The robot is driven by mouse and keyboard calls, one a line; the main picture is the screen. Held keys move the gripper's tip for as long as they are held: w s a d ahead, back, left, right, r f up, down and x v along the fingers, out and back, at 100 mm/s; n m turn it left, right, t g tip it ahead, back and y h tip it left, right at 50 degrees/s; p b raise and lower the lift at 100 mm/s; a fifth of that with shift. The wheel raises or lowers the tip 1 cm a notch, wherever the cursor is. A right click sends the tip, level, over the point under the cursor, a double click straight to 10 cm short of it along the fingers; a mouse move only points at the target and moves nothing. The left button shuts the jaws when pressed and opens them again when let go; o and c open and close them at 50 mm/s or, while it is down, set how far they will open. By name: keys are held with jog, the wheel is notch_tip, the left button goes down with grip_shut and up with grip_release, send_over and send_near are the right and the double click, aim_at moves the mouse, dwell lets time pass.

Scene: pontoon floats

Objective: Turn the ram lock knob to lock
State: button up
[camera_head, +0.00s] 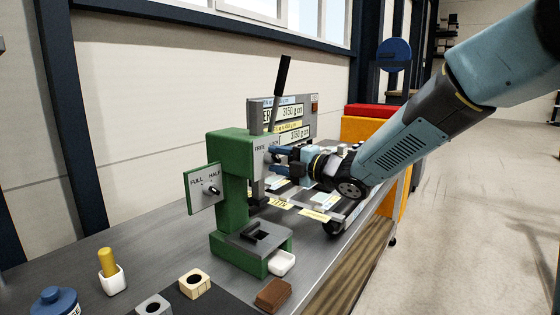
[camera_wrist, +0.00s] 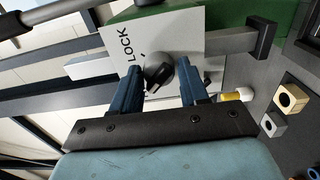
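The ram lock knob (camera_wrist: 159,72) is a dark round knob on a pale plate (camera_wrist: 185,35) with the word LOCK printed to its left in the wrist view. The plate is on the side of the green press (camera_head: 234,185), where the word FREE also shows in the head view. My gripper (camera_wrist: 160,75) is open, with one blue finger on each side of the knob. Gaps show between fingers and knob, so it does not look gripped. In the head view my gripper (camera_head: 274,162) is close to the plate and hides the knob. I cannot tell the knob's exact setting.
A FULL/HALF switch plate (camera_head: 202,188) sticks out on the press's left. A black lever (camera_head: 282,80) rises above it.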

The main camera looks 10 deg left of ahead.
jog(key=c, duration=0.6)
jog(key=shift+c, duration=0.2)
jog(key=shift+f+m, duration=0.1)
jog(key=shift+m, duration=0.2)
jog(key=m, duration=0.8)
jog(key=shift+f+m, duration=0.1)
jog(key=shift+m, duration=0.3)
jog(key=m, duration=0.4)
jog(key=shift+f+m, duration=0.1)
jog(key=shift+m, duration=2.3)
